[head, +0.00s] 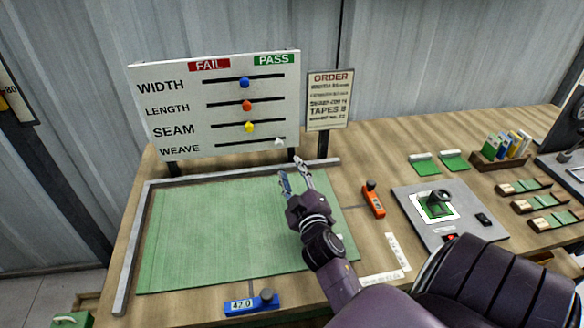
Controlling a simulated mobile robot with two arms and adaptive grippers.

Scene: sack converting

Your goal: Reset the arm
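My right arm comes in from the lower right, and its gripper (291,168) is over the upper right part of the green mat (210,235). Its two fingers stand apart with nothing visible between them. The fingertips point up and away, just below the lower right corner of the white board (180,95). That board has FAIL and PASS labels and four sliders: blue (244,82), orange (247,105), yellow (249,127) and white (279,141). The white slider is at the right end of the WEAVE row; the others are near mid-track. My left gripper is out of view.
An ORDER sign (329,100) stands right of the board. An orange tool (373,199) and a grey plate (450,213) with a green-and-black device lie right of the mat. A blue gauge (252,303) reading 47.0 sits at the front edge. Free wood shows behind the orange tool.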

